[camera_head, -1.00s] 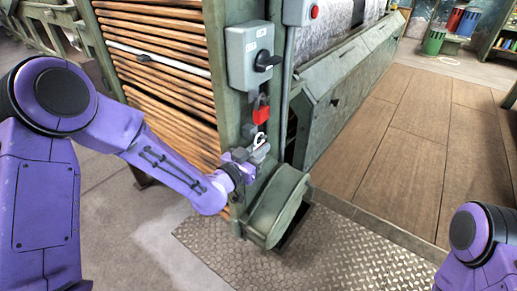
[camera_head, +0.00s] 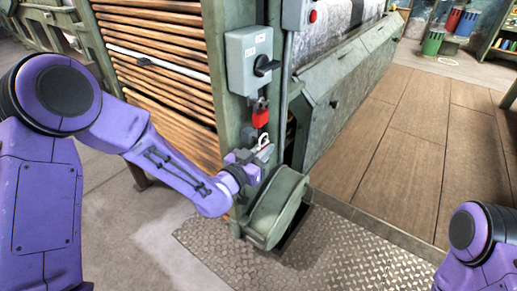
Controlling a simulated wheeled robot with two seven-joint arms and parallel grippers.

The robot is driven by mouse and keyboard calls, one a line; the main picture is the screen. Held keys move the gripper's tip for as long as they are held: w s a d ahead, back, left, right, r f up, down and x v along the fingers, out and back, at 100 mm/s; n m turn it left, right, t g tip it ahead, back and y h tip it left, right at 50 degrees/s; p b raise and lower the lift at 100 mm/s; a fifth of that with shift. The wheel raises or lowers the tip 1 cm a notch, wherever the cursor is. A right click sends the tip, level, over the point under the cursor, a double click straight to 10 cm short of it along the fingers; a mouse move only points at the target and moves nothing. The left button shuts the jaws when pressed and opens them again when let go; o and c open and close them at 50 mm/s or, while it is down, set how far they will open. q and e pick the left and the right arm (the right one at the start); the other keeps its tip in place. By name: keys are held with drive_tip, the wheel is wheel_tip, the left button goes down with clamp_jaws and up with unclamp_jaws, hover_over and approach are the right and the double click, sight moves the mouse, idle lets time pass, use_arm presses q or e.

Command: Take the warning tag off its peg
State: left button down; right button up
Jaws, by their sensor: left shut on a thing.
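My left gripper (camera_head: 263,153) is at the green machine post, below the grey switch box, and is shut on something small. Its jaws and wrist hide most of what it holds. A pale, loop-shaped piece (camera_head: 263,140) shows just above the jaws; I cannot tell whether it is the warning tag or whether it still touches a peg. A red piece with a dark top (camera_head: 260,117), like a padlock or tag, hangs on the post above the gripper, apart from it. My right gripper is out of view; only part of my right arm shows at lower right.
The grey switch box (camera_head: 250,60) with a black knob sits on the post above. A rounded green housing (camera_head: 276,208) stands close under the gripper. A vertical conduit runs right of the box. The wooden floor (camera_head: 410,140) to the right is clear.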

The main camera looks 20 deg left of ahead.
use_arm(q)
drive_tip(key=s+d, duration=0.3)
drive_tip(key=d, duration=0.5)
idle(0.8)
drive_tip(key=shift+a, duration=0.1)
